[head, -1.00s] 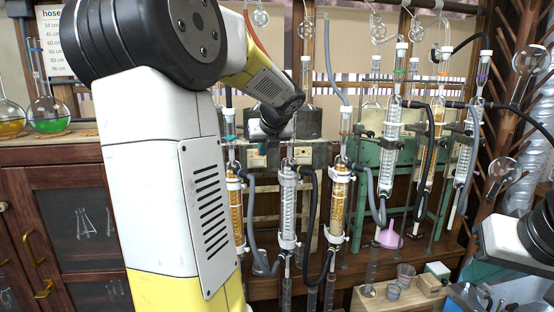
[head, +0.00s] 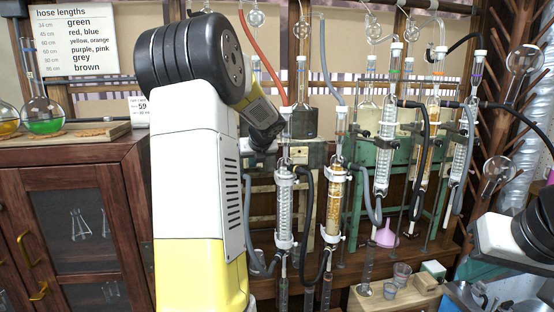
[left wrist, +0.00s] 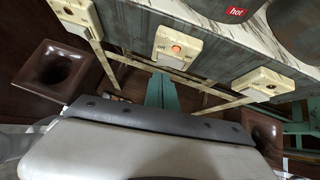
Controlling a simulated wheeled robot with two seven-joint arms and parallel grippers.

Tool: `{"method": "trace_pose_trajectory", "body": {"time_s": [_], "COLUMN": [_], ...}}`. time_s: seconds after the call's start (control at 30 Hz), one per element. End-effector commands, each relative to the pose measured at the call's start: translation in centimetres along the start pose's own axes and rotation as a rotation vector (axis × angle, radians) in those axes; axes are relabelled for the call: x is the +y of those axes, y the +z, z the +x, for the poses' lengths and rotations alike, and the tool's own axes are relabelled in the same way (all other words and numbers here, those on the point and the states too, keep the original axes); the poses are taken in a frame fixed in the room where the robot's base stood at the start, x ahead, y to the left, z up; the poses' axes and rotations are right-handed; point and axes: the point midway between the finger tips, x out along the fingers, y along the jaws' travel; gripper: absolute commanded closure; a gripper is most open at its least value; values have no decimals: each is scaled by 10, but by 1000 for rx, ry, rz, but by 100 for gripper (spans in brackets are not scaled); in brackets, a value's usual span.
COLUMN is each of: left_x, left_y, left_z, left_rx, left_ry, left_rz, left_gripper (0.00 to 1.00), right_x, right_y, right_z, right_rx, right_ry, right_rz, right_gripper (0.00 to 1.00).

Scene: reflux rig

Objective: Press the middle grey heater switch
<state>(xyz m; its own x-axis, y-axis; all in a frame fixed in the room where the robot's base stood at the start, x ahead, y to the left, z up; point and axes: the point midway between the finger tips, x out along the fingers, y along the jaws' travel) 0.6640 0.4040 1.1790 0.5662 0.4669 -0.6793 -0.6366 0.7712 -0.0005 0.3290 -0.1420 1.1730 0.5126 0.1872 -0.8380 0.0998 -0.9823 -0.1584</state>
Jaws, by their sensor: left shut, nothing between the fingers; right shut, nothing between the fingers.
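Three cream switch boxes show in the left wrist view. The middle one (left wrist: 176,46) has a round orange button and a small label. Another box (left wrist: 76,12) sits at upper left and a third (left wrist: 256,86) at right. My left gripper (left wrist: 160,92) shows teal fingers shut together, empty, just below the middle box in the picture; contact cannot be told. In the head view the left wrist is beside the condensers, its fingertips hidden. One cream box (head: 298,155) shows there behind glassware. My right arm enters at the right edge; its gripper cannot be made out.
Upright condensers (head: 284,205) with grey and black hoses stand close to the left hand. A green stand (head: 372,160) is to their right. A wooden cabinet (head: 75,190) stands at left. A pink funnel (head: 386,237) and small beakers (head: 401,274) are lower right.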

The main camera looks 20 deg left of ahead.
Motion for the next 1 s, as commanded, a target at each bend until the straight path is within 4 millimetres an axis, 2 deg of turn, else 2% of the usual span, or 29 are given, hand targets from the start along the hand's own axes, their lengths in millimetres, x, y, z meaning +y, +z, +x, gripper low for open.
{"method": "trace_pose_trajectory", "body": {"time_s": [0.2, 0.6, 0.77, 1.0], "left_x": [0, 0, 8, 10], "left_y": [13, 16, 24, 26], "left_z": [15, 17, 27, 27], "left_rx": [1, 1, 0, -3], "left_ry": [0, 0, 2, 4], "left_rz": [0, 1, 0, 0], "left_gripper": [100, 100, 100, 100], "right_x": [0, 0, 0, 0], "right_y": [0, 0, 0, 0], "right_z": [0, 0, 0, 0], "right_rx": [0, 0, 0, 0], "right_ry": [0, 0, 0, 0], "right_rz": [0, 0, 0, 0], "right_gripper": [100, 100, 100, 100]}}
